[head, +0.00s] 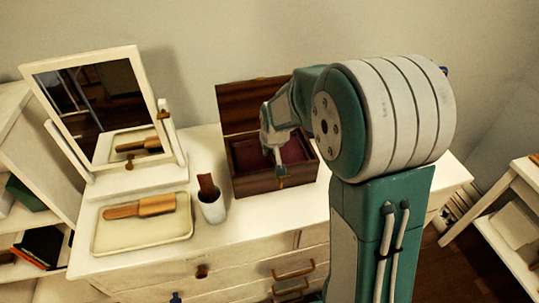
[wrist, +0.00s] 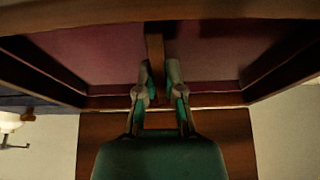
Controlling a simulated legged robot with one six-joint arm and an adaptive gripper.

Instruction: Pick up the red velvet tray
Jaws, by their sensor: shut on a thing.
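The red velvet tray (head: 293,150) is in the open wooden box (head: 285,184) on the white dresser. In the wrist view, the tray (wrist: 82,55) shows two red compartments, one on each side of a wooden divider (wrist: 155,48). My gripper (head: 279,165) reaches down into the box from above. In the wrist view, the fingers of my gripper (wrist: 160,68) are on either side of the divider, shut on it. My arm and gripper hide part of the tray in the head view. I cannot tell whether the tray is raised from the box floor.
The box lid (head: 246,104) stands open at the back. A tilting mirror (head: 90,90), a cream tray (head: 142,232) with a wooden brush (head: 141,207), and a white cup (head: 212,208) holding a brown item are to the left. Shelves (head: 510,225) stand at the right.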

